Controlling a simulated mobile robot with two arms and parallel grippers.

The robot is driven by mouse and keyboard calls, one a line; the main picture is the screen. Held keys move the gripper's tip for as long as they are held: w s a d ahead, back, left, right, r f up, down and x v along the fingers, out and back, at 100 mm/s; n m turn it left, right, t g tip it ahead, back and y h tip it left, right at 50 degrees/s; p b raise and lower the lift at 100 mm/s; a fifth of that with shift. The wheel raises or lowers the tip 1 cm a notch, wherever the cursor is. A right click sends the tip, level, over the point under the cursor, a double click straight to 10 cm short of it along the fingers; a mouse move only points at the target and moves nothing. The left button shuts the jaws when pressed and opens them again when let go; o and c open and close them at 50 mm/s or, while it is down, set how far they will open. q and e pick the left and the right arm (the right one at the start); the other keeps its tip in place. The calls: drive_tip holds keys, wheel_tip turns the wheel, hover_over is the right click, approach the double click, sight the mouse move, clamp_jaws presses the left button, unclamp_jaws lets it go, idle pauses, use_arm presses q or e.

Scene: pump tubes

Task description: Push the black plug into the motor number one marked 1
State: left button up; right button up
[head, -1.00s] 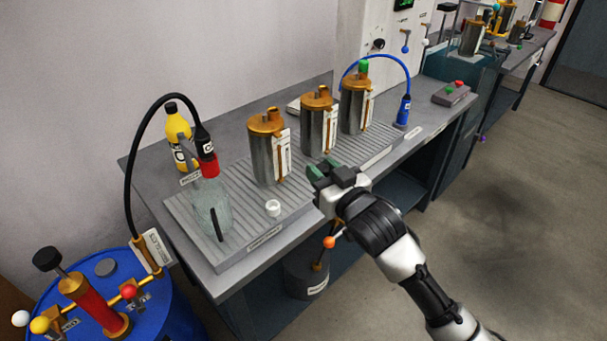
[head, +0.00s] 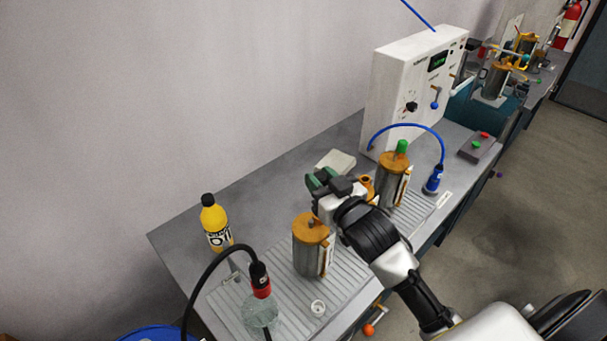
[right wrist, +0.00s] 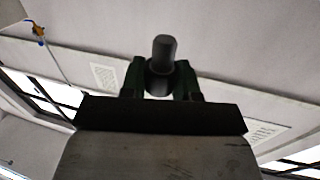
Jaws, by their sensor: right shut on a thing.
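My right gripper (head: 322,182) is shut on a dark plug (right wrist: 164,50). In the right wrist view this cylinder stands between the green finger pads. The middle motor (head: 366,188) is mostly hidden behind my gripper and arm. The farthest motor (head: 392,185) has a green plug (head: 402,147) on top. I cannot read the motor numbers. Whether the dark plug touches a motor cannot be seen. My left gripper is not in view.
A glass jar (head: 262,312) with a red-ended black hose connector (head: 260,282) stands near the bench front. A yellow oil bottle (head: 214,222), a white control box (head: 400,95) and a blue connector (head: 432,182) stand around the motors.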

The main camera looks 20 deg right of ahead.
drive_tip(key=shift+s+r, duration=0.2)
drive_tip(key=shift+s, duration=0.05)
drive_tip(key=shift+w+p, duration=0.1)
drive_tip(key=shift+p, duration=0.2)
wheel_tip(320, 180, down, 2)
drive_tip(key=shift+b, duration=0.75)
drive_tip(key=shift+f+b, duration=1.15)
drive_tip(key=shift+f, duration=0.8)
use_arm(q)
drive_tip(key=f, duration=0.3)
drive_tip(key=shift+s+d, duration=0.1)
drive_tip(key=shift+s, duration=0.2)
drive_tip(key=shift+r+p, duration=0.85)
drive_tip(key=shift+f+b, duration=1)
use_arm(e)
drive_tip(key=shift+f, duration=1.8)
drive_tip(key=o, duration=1)
